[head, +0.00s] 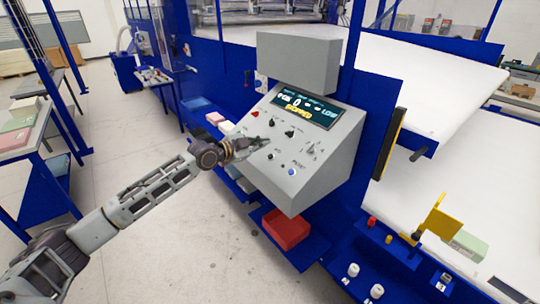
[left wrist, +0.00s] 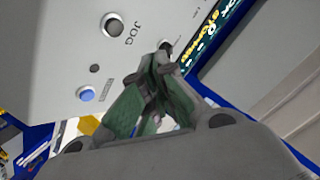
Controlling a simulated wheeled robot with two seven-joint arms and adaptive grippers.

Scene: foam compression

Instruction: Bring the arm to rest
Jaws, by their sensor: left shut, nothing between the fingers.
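My left arm reaches in from the lower left of the head view. Its gripper (head: 262,143) is at the front of a grey control panel (head: 325,145), over the left part of its sloping face. In the left wrist view the gripper (left wrist: 163,50) is shut and empty, with its tips close to a dark knob below the display. Whether the tips touch the panel I cannot tell. The panel's display (head: 306,108) reads "STOPPED" in yellow. A blue button (head: 292,172) sits low on the panel and also shows in the left wrist view (left wrist: 86,94). My right gripper is not in view.
A red bin (head: 286,228) stands on a blue shelf below the panel. White machine beds (head: 420,75) and a yellow bracket (head: 436,217) lie to the right. A table with foam pieces (head: 18,135) is at the left. The floor between is clear.

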